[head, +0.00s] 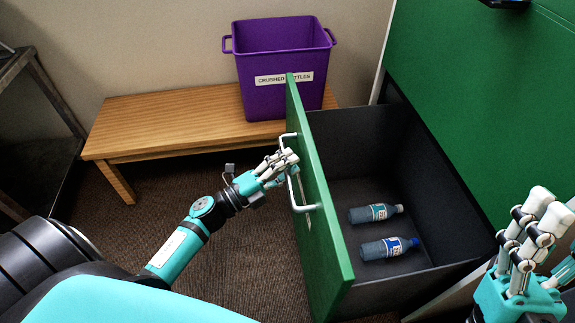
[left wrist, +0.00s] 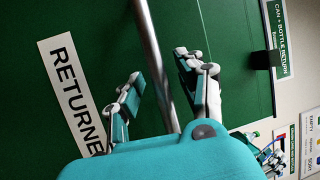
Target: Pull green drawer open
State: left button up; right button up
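The green drawer (head: 318,205) stands pulled well out of the green cabinet (head: 497,95), and its dark inside shows. Two grey plastic bottles lie in it: one with a light cap (head: 373,213) and one with a blue cap (head: 388,248). A metal handle (head: 296,190) is on the drawer's front. My left gripper (head: 285,165) is at this handle. In the left wrist view, the handle bar (left wrist: 152,50) runs between its spread fingers (left wrist: 160,85), with gaps on both sides. My right gripper (head: 540,215) is raised at the right, fingers apart, holding nothing visible.
A purple bin (head: 275,98) labelled for crushed bottles stands on a wooden bench (head: 160,120) behind the drawer. A dark metal rack (head: 50,90) is at the far left. Carpet (head: 235,255) lies clear in front of the drawer.

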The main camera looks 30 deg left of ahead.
pick_arm(q)
jog(key=v, duration=1.2)
